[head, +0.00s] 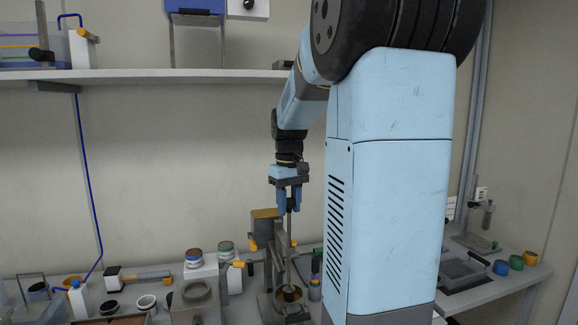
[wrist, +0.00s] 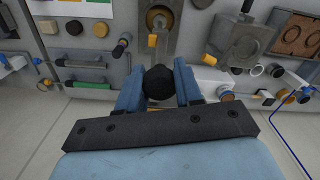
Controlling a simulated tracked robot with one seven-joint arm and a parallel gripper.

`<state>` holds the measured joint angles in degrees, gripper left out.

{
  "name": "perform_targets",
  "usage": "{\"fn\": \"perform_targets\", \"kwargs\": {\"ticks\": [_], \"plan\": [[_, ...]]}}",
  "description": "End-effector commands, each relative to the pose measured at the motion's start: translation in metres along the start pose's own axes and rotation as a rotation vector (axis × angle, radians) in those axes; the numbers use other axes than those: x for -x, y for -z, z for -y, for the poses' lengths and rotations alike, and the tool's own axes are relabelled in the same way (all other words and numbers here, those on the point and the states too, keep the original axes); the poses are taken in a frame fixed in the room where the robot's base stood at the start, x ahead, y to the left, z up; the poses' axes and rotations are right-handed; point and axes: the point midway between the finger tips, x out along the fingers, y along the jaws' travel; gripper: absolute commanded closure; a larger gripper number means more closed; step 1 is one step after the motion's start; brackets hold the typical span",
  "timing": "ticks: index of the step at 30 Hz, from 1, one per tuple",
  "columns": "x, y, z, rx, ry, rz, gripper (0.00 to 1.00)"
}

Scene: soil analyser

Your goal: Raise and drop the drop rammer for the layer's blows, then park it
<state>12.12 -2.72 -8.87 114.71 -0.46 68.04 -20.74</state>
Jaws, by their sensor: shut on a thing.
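My gripper (head: 289,207) points straight down above the bench and is shut on the drop rammer. In the wrist view the rammer's round black knob (wrist: 160,82) sits between the two blue fingers. The rammer's thin grey rod (head: 289,232) hangs upright below the fingers towards the mould (head: 289,295), a round cup with a brownish inside on a grey base. The mould also shows in the wrist view (wrist: 159,19). Whether the rammer's foot touches the soil cannot be told. A grey upright stand (head: 266,213) with a tan top and orange parts stands right beside the rod.
Jars (head: 194,257), small cups (head: 147,302) and an orange-handled tool (head: 154,275) crowd the bench to the left. A shelf (head: 180,75) runs along the wall above. A side table (head: 490,275) with coloured cups stands at right. My arm hides the bench's middle right.

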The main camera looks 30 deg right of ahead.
Motion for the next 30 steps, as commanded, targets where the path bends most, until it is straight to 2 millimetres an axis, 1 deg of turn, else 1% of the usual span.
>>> {"fn": "perform_targets", "kwargs": {"ticks": [3, 30], "plan": [[0.011, 0.001, 0.0, 0.001, -0.001, -0.003, 0.92], [0.083, 0.001, 0.001, 0.002, -0.001, -0.004, 0.92]]}}
